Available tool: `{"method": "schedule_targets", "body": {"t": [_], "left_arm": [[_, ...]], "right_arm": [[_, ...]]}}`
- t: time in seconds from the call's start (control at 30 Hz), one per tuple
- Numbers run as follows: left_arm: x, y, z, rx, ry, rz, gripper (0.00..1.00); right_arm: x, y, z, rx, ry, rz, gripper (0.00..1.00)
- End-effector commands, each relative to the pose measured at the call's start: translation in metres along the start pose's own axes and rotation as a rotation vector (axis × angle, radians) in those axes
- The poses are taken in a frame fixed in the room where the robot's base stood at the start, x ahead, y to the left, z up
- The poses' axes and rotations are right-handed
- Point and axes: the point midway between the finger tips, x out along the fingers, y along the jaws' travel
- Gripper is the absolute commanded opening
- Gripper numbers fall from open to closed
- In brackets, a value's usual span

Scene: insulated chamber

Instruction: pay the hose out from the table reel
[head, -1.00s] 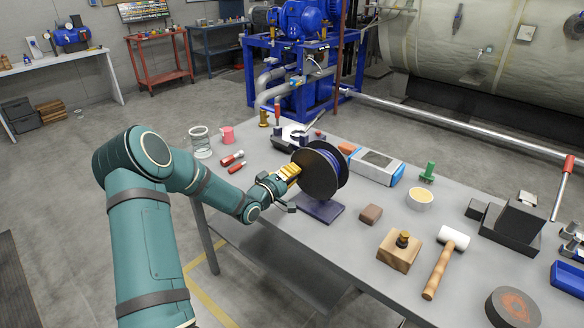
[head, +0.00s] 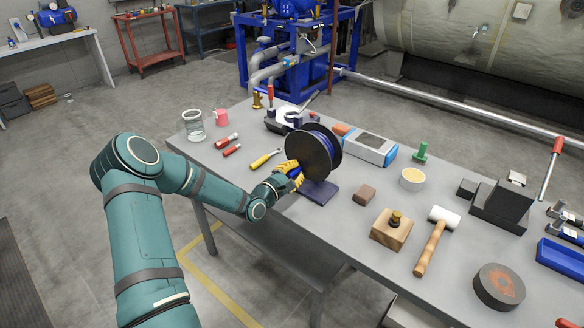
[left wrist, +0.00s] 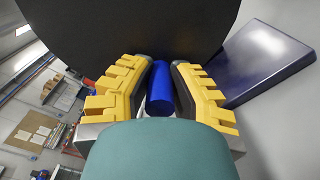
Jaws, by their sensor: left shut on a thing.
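The table reel (head: 308,148) has black discs with blue hose (head: 334,139) wound between them. It stands upright over a dark purple base plate (head: 320,193) on the grey table. My left gripper (head: 293,172) is at the lower left of the near disc. In the left wrist view, its yellow fingers (left wrist: 159,78) are shut on a blue cylindrical handle (left wrist: 159,98) in front of the black disc (left wrist: 150,25). The base plate also shows there at the right (left wrist: 268,62). I cannot see the hose's free end. My right gripper is not in view.
A yellow-handled screwdriver (head: 263,160) lies just left of the reel. A blue and white box (head: 370,150) stands close on its right, and a brown block (head: 364,195) lies front right. The mallet (head: 434,242) and wooden block (head: 391,232) are farther right.

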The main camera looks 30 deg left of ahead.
Motion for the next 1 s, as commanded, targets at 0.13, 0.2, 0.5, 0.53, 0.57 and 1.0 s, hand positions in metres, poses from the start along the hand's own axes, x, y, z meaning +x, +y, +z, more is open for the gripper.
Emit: {"method": "schedule_targets", "body": {"t": [0.13,0.2,0.5,0.53,0.57,1.0], "left_arm": [[-0.0007,-0.0045,0.0012,-0.063,0.002,-0.003,0.00],[-0.0005,-0.0054,0.0023,-0.082,0.002,-0.003,0.00],[-0.0003,-0.0073,0.0042,-0.116,0.001,-0.004,0.00],[-0.0004,-0.0073,0.0042,-0.117,0.001,-0.004,0.00],[-0.0003,-0.0074,0.0042,-0.117,0.001,-0.004,0.00],[-0.0002,-0.0069,0.0043,-0.115,0.000,-0.003,0.52]], "right_arm": [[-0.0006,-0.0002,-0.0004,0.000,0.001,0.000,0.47],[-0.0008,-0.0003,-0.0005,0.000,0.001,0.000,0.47],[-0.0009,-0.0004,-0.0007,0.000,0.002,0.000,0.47],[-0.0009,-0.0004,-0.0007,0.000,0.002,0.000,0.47],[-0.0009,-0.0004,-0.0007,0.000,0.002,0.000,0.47],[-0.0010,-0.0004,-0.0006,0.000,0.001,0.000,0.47]]}}
